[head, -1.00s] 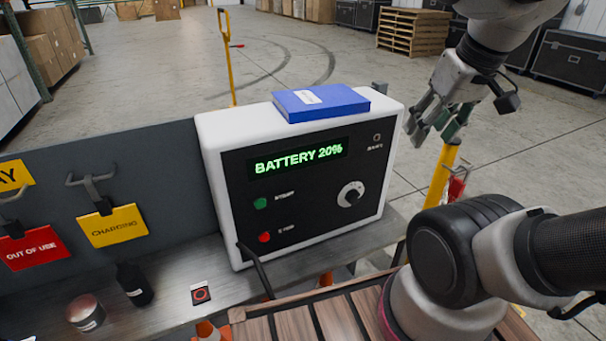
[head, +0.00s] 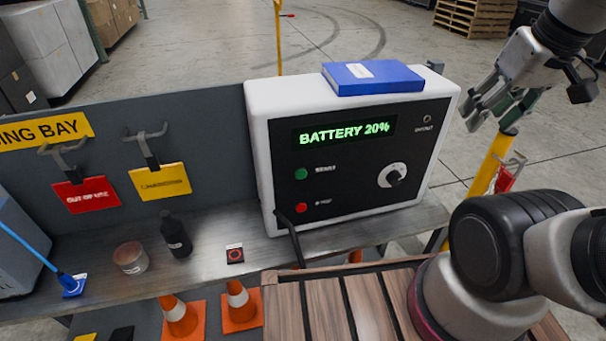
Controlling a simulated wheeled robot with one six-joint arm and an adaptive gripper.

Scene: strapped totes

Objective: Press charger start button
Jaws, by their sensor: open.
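The charger (head: 350,215) is a white box with a black front panel, standing on a grey bench. Its display (head: 344,132) reads "BATTERY 20%" in green. A green button (head: 301,174) sits on the panel's left side; its label is blurred but looks like "START". A red button (head: 301,207) is below it, and a round knob (head: 392,175) is to the right. My gripper (head: 480,112) is open and empty, up and right of the charger, apart from it.
A blue book or box (head: 372,78) lies on the charger. Red (head: 87,195) and yellow (head: 160,182) tags hang on hooks at left. A black bottle (head: 175,236), a tin (head: 130,258) and a small card (head: 235,253) are on the bench. A yellow post (head: 491,162) stands right of the charger.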

